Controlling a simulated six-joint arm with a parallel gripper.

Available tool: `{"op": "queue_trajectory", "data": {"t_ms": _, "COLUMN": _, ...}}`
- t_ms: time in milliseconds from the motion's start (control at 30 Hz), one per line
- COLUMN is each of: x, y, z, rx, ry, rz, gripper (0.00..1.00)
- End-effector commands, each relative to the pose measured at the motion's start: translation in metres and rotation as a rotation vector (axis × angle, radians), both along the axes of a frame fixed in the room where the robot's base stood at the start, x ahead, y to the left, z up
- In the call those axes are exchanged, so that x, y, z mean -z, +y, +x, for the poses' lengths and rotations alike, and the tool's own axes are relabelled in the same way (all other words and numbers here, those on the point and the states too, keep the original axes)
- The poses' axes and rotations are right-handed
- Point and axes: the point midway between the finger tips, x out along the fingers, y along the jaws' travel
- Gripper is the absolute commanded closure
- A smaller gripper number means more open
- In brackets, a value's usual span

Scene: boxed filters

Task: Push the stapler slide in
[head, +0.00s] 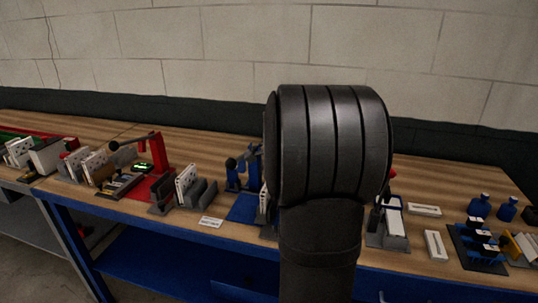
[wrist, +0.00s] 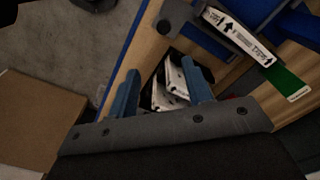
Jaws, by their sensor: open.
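In the wrist view my gripper (wrist: 160,82) is open, with its two blue fingers apart. White plates with dark spots (wrist: 176,82) show between and beyond the fingers; I cannot tell whether they touch. A grey body with a white label bearing black arrows (wrist: 238,36) lies to the upper right of the fingers. In the head view a blue device (head: 240,172) stands on the bench, partly hidden by my arm. I cannot say for certain which part is the stapler slide. My gripper is hidden in the head view.
The wooden bench (head: 225,232) has a blue front edge. A red stand (head: 157,150) and grey holders with white plates (head: 186,180) are on the left. A grey fixture (head: 393,238), white boxes (head: 436,245) and blue bottles (head: 479,206) are on the right. A brown panel (wrist: 38,118) shows at lower left in the wrist view.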

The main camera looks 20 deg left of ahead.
Motion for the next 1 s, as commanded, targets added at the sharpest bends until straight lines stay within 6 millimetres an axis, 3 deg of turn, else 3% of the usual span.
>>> {"op": "queue_trajectory", "data": {"t_ms": 100, "x": -0.025, "y": 0.000, "z": 0.000, "rx": 0.000, "ry": -0.004, "rz": 0.001, "gripper": 0.54}}
{"op": "queue_trajectory", "data": {"t_ms": 200, "x": -0.037, "y": 0.001, "z": 0.003, "rx": -0.017, "ry": -0.005, "rz": -0.001, "gripper": 0.54}}
{"op": "queue_trajectory", "data": {"t_ms": 700, "x": 0.023, "y": 0.040, "z": 0.079, "rx": -0.528, "ry": -0.180, "rz": -0.056, "gripper": 0.54}}
{"op": "queue_trajectory", "data": {"t_ms": 1000, "x": 0.068, "y": 0.060, "z": 0.110, "rx": -0.786, "ry": -0.252, "rz": -0.107, "gripper": 0.54}}
